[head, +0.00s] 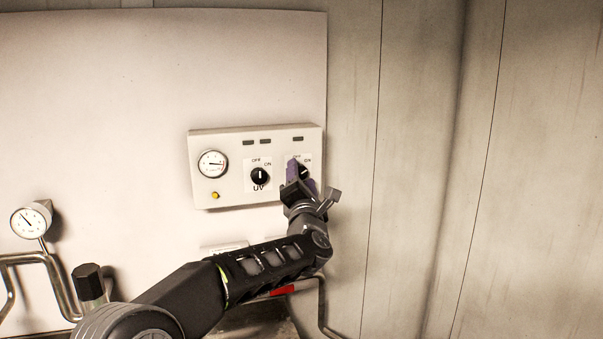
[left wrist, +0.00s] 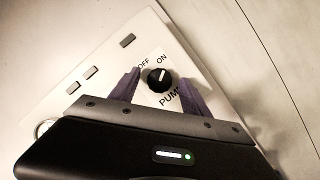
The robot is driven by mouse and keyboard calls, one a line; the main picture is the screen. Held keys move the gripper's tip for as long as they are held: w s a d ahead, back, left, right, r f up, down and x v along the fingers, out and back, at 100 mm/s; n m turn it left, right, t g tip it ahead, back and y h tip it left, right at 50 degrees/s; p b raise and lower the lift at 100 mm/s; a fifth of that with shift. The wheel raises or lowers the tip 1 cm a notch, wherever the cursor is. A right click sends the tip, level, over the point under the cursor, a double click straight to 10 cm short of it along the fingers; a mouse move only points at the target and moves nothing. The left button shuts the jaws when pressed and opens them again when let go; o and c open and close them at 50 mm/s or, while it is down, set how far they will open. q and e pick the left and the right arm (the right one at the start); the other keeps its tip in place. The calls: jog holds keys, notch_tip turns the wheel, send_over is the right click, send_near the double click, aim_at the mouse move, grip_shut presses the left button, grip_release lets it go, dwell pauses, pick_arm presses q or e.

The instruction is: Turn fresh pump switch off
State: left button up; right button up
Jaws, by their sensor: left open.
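The fresh pump switch is a black round knob with a white mark. It sits above the word PUMP at the right of a white control box. It shows in the head view (head: 305,171), partly hidden by my gripper, and clearly in the left wrist view (left wrist: 159,80). Its mark appears to point toward ON. My left gripper (head: 300,180) is open, with one purple finger on each side of the knob. In the left wrist view the gripper (left wrist: 161,84) shows gaps between both fingers and the knob. My right gripper is not in view.
The control box (head: 230,195) also carries a UV knob (head: 260,176), a round gauge (head: 212,164) and a yellow button (head: 215,195). Another gauge (head: 30,222) and metal pipes (head: 52,270) are at the lower left. The wall right of the box is bare.

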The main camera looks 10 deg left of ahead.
pick_arm(q)
jog(key=shift+c, duration=0.5)
grip_shut()
